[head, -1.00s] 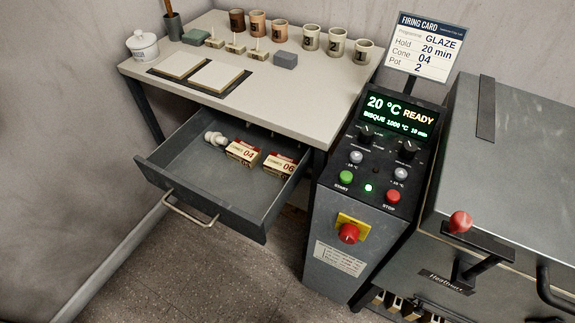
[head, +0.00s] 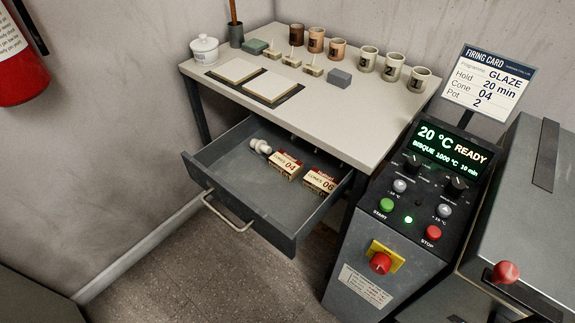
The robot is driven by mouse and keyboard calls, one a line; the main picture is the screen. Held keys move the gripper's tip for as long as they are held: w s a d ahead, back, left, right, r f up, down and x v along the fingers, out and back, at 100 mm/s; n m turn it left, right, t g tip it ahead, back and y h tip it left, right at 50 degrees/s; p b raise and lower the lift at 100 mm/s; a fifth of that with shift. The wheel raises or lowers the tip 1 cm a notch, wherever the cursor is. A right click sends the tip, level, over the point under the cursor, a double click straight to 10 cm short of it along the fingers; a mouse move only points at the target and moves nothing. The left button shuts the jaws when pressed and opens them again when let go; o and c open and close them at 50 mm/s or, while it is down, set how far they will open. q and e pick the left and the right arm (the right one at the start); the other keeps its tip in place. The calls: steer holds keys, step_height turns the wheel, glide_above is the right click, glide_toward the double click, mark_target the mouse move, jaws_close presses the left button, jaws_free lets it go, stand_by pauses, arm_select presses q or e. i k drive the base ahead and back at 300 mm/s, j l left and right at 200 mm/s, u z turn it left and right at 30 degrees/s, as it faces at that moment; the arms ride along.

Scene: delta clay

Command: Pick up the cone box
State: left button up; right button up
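Two small cone boxes lie in the open drawer (head: 225,178) under the table. The box marked 04 (head: 285,165) is on the left, and the box marked 06 (head: 320,182) is to its right, close to the drawer's right wall. Both are cream with red and dark print. A firing card (head: 488,84) on a stand reads Glaze, Hold 20 min, Cone 04, Pot 2. Neither of my grippers is in view.
A white object (head: 260,146) lies left of box 04. The table (head: 330,119) holds pots, tiles and small blocks. The control cabinet (head: 395,225) stands right of the drawer, with the kiln (head: 530,220) beyond. Floor (head: 190,262) before the drawer is clear.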

mark_target(289, 167)
steer(key=i+j, duration=0.15)
steer(key=j, duration=0.2)
steer(key=i+j, duration=0.2)
steer(key=j, duration=0.15)
steer(key=i+j, duration=0.15)
steer(key=j, duration=0.2)
steer(key=i+j+z, duration=0.25)
steer(key=j+z, duration=0.3)
steer(key=j, duration=0.2)
steer(key=i+j+z, duration=0.1)
steer(key=j+z, duration=0.15)
steer(key=j, duration=0.15)
